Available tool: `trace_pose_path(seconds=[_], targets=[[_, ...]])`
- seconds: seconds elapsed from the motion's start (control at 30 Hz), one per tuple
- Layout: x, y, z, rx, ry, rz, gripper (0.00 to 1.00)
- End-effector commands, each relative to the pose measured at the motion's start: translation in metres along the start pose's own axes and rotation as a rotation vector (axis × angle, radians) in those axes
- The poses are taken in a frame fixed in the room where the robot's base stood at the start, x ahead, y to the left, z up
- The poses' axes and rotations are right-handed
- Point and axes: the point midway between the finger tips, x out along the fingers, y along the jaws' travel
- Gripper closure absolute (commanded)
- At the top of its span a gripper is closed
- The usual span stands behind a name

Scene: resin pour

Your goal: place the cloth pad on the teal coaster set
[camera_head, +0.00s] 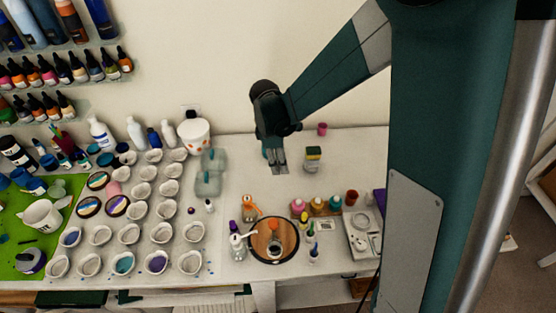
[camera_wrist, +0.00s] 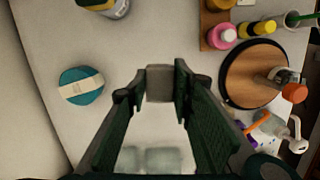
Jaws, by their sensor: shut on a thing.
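My gripper (camera_wrist: 160,80) is shut on the cloth pad (camera_wrist: 160,88), a small grey-beige block between its fingertips in the wrist view. In the head view my gripper (camera_head: 279,168) points down above the back middle of the table; the pad is too small to make out clearly there. The teal coaster set (camera_wrist: 82,90), a round teal stack with a pale band across it, lies on the table to the left of my gripper in the wrist view. It is apart from the pad.
A yellow-and-dark bottle (camera_head: 313,158) stands right of my gripper in the head view. A round wooden board (camera_head: 262,243) with items on it lies nearer. Pale translucent moulds (camera_head: 209,183) and rows of white cups (camera_head: 141,190) are left. Table around the coaster set is clear.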

Motion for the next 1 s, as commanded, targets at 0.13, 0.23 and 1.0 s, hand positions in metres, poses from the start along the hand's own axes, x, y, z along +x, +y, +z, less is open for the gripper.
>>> trace_pose_path(seconds=[0.13,0.23,1.0], targets=[[-0.004,0.009,-0.002,-0.004,0.000,0.001,0.86],[-0.008,0.021,-0.004,-0.010,0.000,0.002,0.86],[-0.049,0.168,-0.031,-0.102,0.000,0.015,0.86]])
